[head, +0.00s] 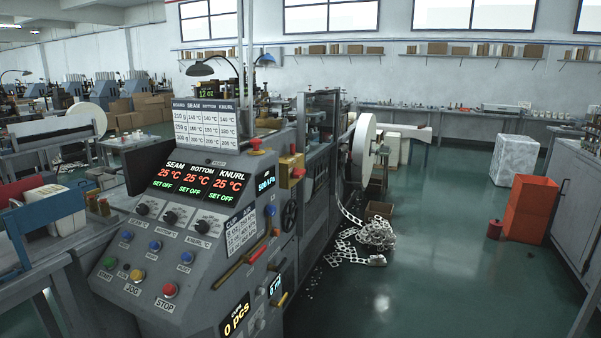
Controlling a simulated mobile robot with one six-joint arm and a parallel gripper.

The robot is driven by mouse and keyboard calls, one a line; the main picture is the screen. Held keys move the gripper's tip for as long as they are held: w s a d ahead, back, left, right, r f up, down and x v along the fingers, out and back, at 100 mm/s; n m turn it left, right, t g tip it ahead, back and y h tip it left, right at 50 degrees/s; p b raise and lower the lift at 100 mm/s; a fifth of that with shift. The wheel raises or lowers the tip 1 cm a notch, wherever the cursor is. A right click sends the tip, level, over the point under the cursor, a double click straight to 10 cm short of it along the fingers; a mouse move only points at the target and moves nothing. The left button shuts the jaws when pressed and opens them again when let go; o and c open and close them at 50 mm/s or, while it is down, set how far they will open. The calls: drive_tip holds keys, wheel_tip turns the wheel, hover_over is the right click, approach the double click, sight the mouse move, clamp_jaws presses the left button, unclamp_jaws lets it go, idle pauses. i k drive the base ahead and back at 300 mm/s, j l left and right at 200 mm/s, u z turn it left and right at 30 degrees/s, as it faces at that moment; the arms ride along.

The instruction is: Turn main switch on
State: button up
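The cup forming machine's control panel (180,215) stands at the left centre of the head view. Its displays read 25 °C for seam, bottom and knurl, each with SET OFF. A yellow box with a red knob (298,172) sits on the machine's side, right of the panel; it looks like a main switch, but its label and position are too small to read. A second red knob (255,143) stands nearer the temperature chart. My gripper is not in view.
Below the displays are black dials (170,217), blue buttons and a red STOP button (169,290). A red-handled lever (240,264) juts from the side. Punched scrap strip (370,235) lies on the floor.

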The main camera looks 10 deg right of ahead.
sight(297, 174)
drive_tip(key=i+l, duration=0.1)
drive_tip(key=i, duration=0.45)
drive_tip(key=i+u, duration=0.1)
drive_tip(key=i, duration=0.45)
drive_tip(key=i+l, duration=0.2)
drive_tip(key=i, duration=0.4)
drive_tip(key=i+l, duration=0.1)
drive_tip(key=i, duration=0.45)
drive_tip(key=i+l+u, duration=0.1)
drive_tip(key=i, duration=0.45)
